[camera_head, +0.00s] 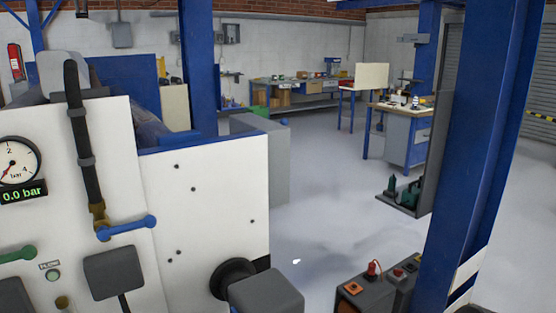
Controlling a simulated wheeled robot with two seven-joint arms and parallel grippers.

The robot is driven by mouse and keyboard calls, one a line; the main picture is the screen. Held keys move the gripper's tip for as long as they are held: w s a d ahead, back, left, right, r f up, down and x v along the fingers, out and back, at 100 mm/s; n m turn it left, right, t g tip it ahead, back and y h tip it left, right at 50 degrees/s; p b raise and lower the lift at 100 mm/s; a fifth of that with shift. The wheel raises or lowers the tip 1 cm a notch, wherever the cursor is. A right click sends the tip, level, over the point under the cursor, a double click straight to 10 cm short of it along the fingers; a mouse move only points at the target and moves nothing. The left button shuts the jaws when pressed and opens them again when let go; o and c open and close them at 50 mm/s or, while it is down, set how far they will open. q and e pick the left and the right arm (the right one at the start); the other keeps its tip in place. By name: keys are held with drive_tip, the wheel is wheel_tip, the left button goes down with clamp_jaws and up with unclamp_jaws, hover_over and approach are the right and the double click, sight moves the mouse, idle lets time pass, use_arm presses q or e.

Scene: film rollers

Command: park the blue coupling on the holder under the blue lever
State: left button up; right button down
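The blue lever (127,228) sticks out to the right from a brass fitting (98,216) on the white machine panel at the left. A black hose (77,120) runs down to that fitting. I cannot make out a separate blue coupling; whether the hose end is the coupling is unclear. Below the blue lever is a dark grey block (113,270) with a black stem under it; I cannot tell if it is the holder. Neither of my grippers can be seen in the head view.
A pressure gauge (17,161) and a 0.0 bar display (23,191) are at the left. A green lever (18,254) is below them. A control box (375,286) and blue post (485,150) stand at the right. Open floor (345,205) lies between, with workbenches behind.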

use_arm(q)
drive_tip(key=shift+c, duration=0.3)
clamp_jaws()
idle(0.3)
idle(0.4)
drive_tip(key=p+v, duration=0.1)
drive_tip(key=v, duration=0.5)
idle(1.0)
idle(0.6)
